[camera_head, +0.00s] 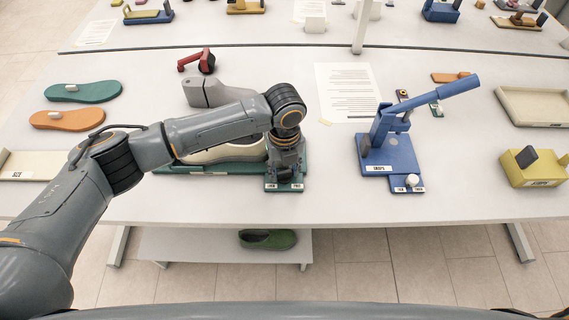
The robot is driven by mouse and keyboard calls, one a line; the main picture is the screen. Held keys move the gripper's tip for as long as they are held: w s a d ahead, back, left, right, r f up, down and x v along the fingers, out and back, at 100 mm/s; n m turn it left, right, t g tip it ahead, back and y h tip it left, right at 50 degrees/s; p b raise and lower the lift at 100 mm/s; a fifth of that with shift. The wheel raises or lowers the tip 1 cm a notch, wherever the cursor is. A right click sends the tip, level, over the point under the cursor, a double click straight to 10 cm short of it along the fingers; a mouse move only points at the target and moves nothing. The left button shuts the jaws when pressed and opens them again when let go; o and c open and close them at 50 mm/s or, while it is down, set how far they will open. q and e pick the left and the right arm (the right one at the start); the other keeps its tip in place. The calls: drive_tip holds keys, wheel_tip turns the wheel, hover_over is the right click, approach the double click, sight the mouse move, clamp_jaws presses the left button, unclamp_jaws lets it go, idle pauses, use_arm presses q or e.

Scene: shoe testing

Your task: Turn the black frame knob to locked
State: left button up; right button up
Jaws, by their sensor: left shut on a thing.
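My left gripper (287,168) points straight down over a small dark green plate (271,188) with two white labels along its front edge. The gripper is shut on the knob at this plate, which I take for the black frame knob. The fingers and wrist hide the knob, so its turn angle cannot be seen. The plate joins a longer green base (185,169) on the left, which carries a pale shoe-shaped form (225,153) partly behind my arm. My right gripper is not in view.
A blue lever press (383,150) with a white knob (412,181) stands to the right. A grey block (207,93) and a red clamp (205,62) stand behind my arm. Green (84,92) and orange (68,119) insoles lie left. The table (330,200) is clear between plate and press.

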sight(284, 172)
use_arm(q)
drive_tip(key=shift+n+p, duration=1.4)
drive_tip(key=shift+n, duration=0.7)
drive_tip(key=o, duration=1.2)
drive_tip(key=shift+c, duration=0.2)
drive_tip(key=shift+r, duration=0.1)
wheel_tip(284, 172, up, 12)
drive_tip(key=shift+c, duration=0.4)
